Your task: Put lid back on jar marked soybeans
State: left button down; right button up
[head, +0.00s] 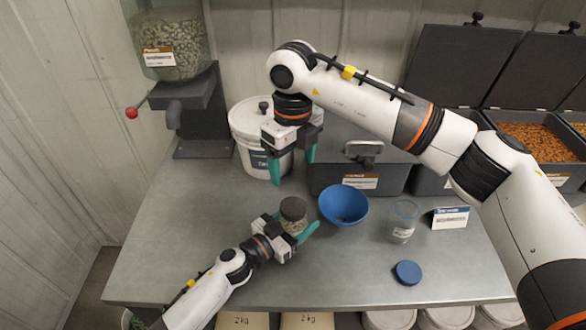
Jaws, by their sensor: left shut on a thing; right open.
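My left gripper (288,230) is shut on a small clear jar (294,227) of pale beans or seeds with a dark grey cap on top (293,208). The jar looks upright at the table's middle; I cannot tell if it touches the table. A clear, open-topped jar (404,222) with a white label stands right of the blue bowl; its label is too small to read. A loose blue round lid (407,273) lies flat on the table in front of it. My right gripper (292,165) is open, pointing down in front of the white bucket, with nothing between its fingers.
A blue bowl (343,205) sits between the jars. A white bucket (250,125), a grey bin (325,178) and a sign card (450,217) stand farther back. A seed hopper (172,45) is at the back left. The table's left part (175,235) is clear.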

pick_arm(q)
jog(key=shift+c, duration=1.2)
grip_release()
jog(key=b+v, duration=0.1)
jog(key=v, duration=0.9)
jog(key=shift+s+a+f, duration=0.1)
jog(key=shift+s+a, duration=0.6)
jog(key=shift+a, duration=0.05)
